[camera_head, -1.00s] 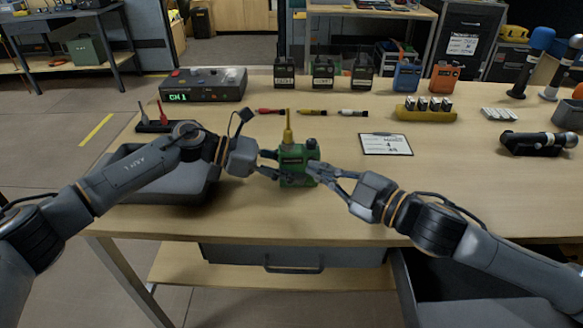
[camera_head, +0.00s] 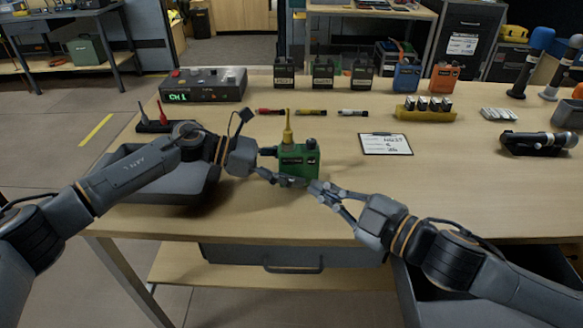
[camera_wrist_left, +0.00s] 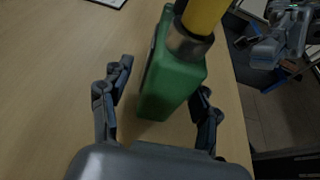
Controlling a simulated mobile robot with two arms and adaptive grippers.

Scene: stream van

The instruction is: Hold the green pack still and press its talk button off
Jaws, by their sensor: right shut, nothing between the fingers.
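The green pack (camera_head: 298,160) stands upright near the table's front edge, with a yellow antenna (camera_head: 288,128) and a dark knob on top. In the left wrist view the pack (camera_wrist_left: 172,85) lies between the fingers of my left gripper (camera_wrist_left: 160,98). They are spread, with a clear gap on the left side and the right finger close to the pack. In the head view my left gripper (camera_head: 268,165) is at the pack's left side. My right gripper (camera_head: 317,187) is shut and empty, just in front of the pack's lower right corner. I cannot make out the talk button.
A grey tray (camera_head: 130,192) lies under my left arm. A control box (camera_head: 203,84) reading CH1, three dark packs, a blue pack (camera_head: 407,76) and an orange pack (camera_head: 445,78) stand behind. A clipboard (camera_head: 386,144) lies right of the green pack.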

